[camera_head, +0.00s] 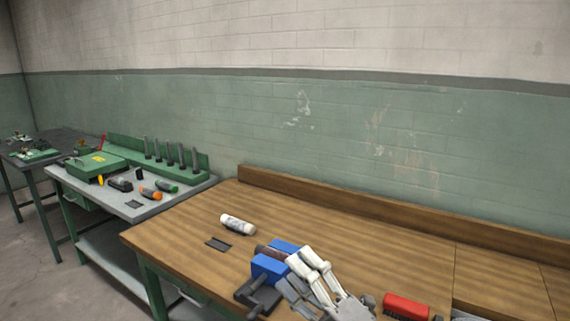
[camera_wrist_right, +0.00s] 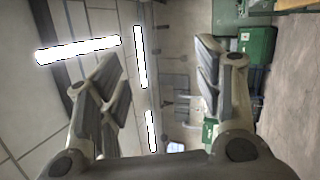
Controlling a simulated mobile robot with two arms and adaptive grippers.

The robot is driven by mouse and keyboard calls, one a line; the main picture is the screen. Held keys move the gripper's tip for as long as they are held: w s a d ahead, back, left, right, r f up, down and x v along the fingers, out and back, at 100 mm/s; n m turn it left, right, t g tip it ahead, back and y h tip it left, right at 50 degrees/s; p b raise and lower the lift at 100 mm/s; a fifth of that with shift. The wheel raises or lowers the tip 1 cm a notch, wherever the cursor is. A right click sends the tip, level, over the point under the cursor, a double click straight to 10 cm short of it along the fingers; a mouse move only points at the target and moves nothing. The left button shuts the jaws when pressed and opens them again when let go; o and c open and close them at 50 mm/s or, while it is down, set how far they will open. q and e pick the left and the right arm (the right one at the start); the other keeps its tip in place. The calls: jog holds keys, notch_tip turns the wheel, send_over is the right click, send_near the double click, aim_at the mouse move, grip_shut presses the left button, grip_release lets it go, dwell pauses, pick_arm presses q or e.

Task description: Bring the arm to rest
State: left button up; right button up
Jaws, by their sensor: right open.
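My right gripper (camera_head: 302,275), with pale links and grey finger pads, is at the lower middle of the head view. It appears in front of a blue vise (camera_head: 267,268) on the wooden workbench (camera_head: 185,240); whether it touches the vise cannot be told. In the right wrist view its two fingers (camera_wrist_right: 162,62) stand wide apart with nothing between them. Beyond them that view shows ceiling lights and part of the room. My left gripper is not in view.
A white bottle (camera_head: 237,224) lies on the bench near a small dark plate (camera_head: 218,243). A red brush-like object (camera_head: 405,304) lies right of my gripper. A raised wooden back edge (camera_head: 400,207) runs along the wall. A grey table (camera_head: 130,208) with tools stands left.

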jog(key=s+d+f+m+g+h, duration=0.1)
jog(key=s+d+f+m+h, duration=0.1)
jog(key=d+f+m+h, duration=0.7)
jog(key=s+d+f+m+g+h, duration=0.2)
jog(key=d+f+m+h, duration=0.45)
jog(key=f+m, duration=0.4)
jog(key=s+d+f+m+g, duration=0.1)
jog(key=s+f+m+g, duration=0.35)
jog(key=s, duration=0.65)
jog(key=s+d+f+m+g, duration=0.1)
jog(key=s+d+f+g, duration=0.1)
jog(key=s+f+g, duration=0.55)
jog(key=s+f+t, duration=0.1)
jog(key=s+f, duration=0.1)
jog(key=f, duration=1.2)
jog(key=s+f, duration=0.3)
jog(key=f, duration=1.1)
jog(key=s+d+f+g, duration=0.1)
jog(key=s+d+f, duration=0.1)
jog(key=s+f, duration=1.2)
jog(key=shift+s+d+f, duration=0.3)
jog(key=shift+s+f, duration=0.1)
jog(key=shift+s, duration=0.7)
